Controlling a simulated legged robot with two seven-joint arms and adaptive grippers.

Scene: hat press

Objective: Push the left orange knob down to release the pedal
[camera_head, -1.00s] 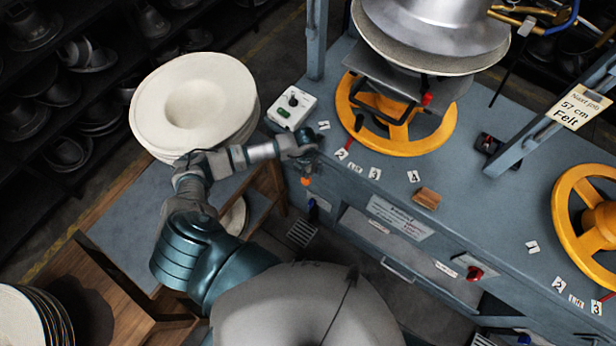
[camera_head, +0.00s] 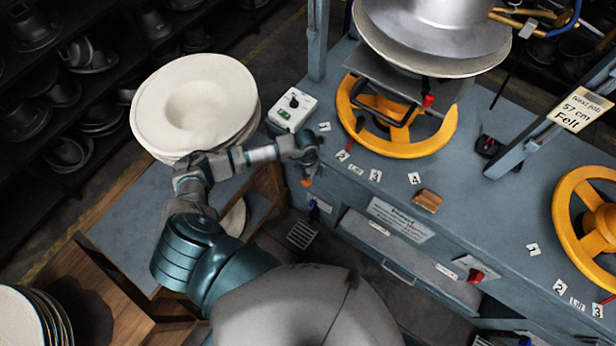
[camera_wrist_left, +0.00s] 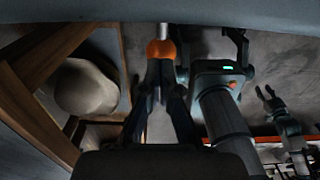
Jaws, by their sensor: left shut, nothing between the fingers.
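The left orange knob (camera_head: 306,183) shows at the bench's left front edge, just below my left wrist. In the left wrist view the orange knob (camera_wrist_left: 161,48) sits on the end of a pale metal rod. My left gripper (camera_wrist_left: 160,66) is shut and empty, its fingertips right at the knob; I cannot tell whether they touch it. In the head view my left gripper (camera_head: 307,168) is mostly hidden by its own wrist. What I take for my right gripper (camera_wrist_left: 268,94) shows with parted fingers at the right of the left wrist view. The pedal cannot be made out.
The blue-grey bench (camera_head: 340,190) carries a yellow handwheel (camera_head: 440,136) and a white control box (camera_head: 292,108). A stack of cream felt hats (camera_head: 155,110) stands on a side table left of the bench. A red knob (camera_head: 476,275) is on the bench front at right.

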